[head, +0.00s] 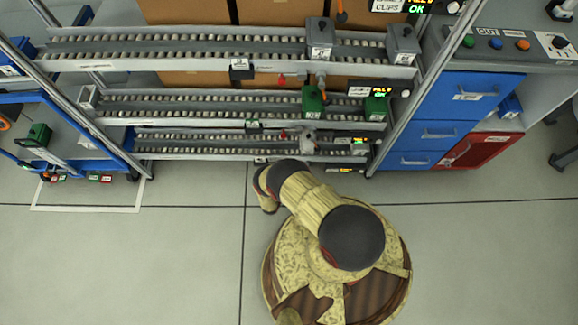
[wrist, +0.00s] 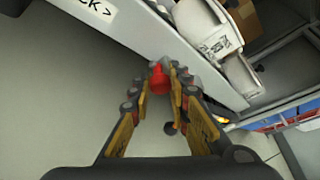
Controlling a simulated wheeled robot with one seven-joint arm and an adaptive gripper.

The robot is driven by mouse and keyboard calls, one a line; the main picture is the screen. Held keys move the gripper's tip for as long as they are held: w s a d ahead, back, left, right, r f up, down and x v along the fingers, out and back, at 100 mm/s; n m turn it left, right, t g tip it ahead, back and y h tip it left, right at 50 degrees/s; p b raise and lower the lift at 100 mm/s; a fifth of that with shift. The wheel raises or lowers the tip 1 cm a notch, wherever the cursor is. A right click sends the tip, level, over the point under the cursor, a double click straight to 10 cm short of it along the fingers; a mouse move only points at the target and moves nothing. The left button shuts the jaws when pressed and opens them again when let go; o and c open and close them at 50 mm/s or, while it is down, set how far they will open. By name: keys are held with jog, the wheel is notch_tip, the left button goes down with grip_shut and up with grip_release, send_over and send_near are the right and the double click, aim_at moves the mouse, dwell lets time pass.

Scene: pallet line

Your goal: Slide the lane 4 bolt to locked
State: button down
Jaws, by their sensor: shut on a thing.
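In the wrist view, my gripper (wrist: 164,75) is shut on a small red bolt knob (wrist: 158,83), its two fingers on either side of it. The knob sits at the pale lane rail (wrist: 175,52). A label with the letters "CK>" (wrist: 95,8) is on the rail at upper left, partly cut off. In the head view, my arm reaches down to the front of the lowest visible lane (head: 205,153), and it hides the gripper and this knob. The lane number cannot be read.
Pale bins (wrist: 205,28) stand behind the rail in the wrist view. Grey bins (head: 320,38) and green bins (head: 313,101) stand on the upper lanes. A blue drawer cabinet (head: 440,133) is at right, a blue cart (head: 85,150) at left. The floor in front is clear.

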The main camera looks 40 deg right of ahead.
jog(key=shift+s+d, duration=0.15)
jog(key=shift+d, duration=0.05)
jog(key=c, duration=1.7)
grip_release()
jog(key=shift+d, duration=0.1)
jog(key=shift+s+a+r, duration=0.1)
jog(key=shift+a, duration=0.25)
jog(key=shift+v, duration=5.7)
